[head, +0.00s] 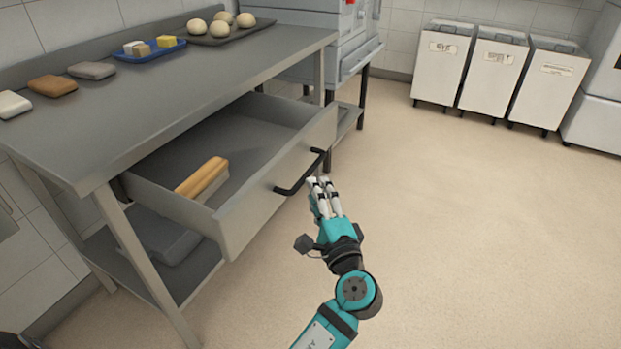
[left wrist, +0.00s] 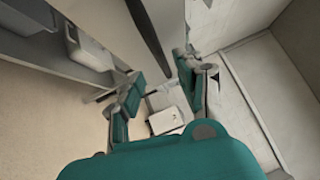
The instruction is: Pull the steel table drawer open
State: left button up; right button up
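The steel table drawer (head: 250,198) is pulled well out from under the steel table (head: 190,95). Its front carries a dark bar handle (head: 300,174). A brush with a wooden back (head: 202,177) lies inside the drawer. My left gripper (head: 322,182) is just right of the handle in the head view, with its fingertips close to it; I cannot tell if they touch. In the left wrist view my left gripper (left wrist: 160,95) has its fingers spread apart, with nothing clearly held between them. My right gripper is in neither view.
Dough balls on a dark tray (head: 240,38), a blue tray (head: 148,50) and several blocks stand on the tabletop. A lower shelf (head: 190,270) lies under the drawer. White bins (head: 495,70) line the back wall. The floor (head: 470,220) on the right is clear.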

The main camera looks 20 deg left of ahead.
pick_arm(q)
jog(key=v, duration=0.5)
jog(key=shift+s+d, duration=0.15)
jog(key=shift+s, duration=0.05)
